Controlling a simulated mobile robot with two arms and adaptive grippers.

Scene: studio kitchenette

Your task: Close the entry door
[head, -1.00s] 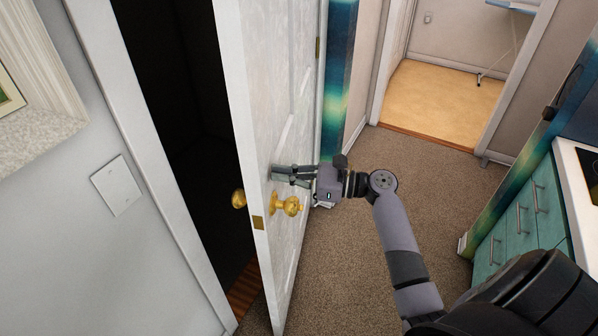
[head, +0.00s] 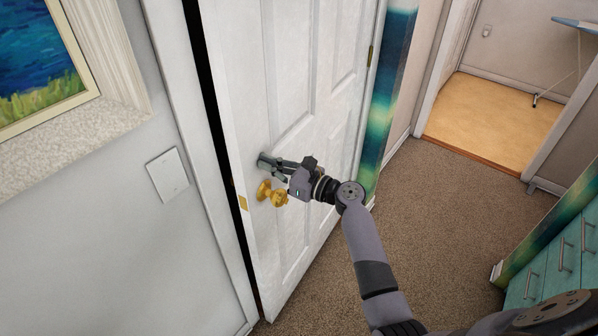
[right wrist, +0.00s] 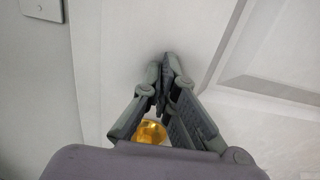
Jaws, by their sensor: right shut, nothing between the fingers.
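The white panelled entry door (head: 300,135) stands slightly ajar in the head view, with a narrow dark gap between its left edge and the frame. A gold knob (head: 271,193) sits near that edge; it also shows in the right wrist view (right wrist: 150,132), partly hidden behind the fingers. My right gripper (head: 264,162) is shut and empty, its fingertips at the door face just above the knob. In the right wrist view the closed fingertips (right wrist: 168,62) meet against or very near the white door surface. My left gripper is not in view.
The white door frame (head: 170,110) and a wall switch plate (head: 167,175) are on the left, below a framed painting (head: 40,50). Teal drawers (head: 560,250) stand at the lower right. Carpet (head: 430,220) between door and drawers is clear.

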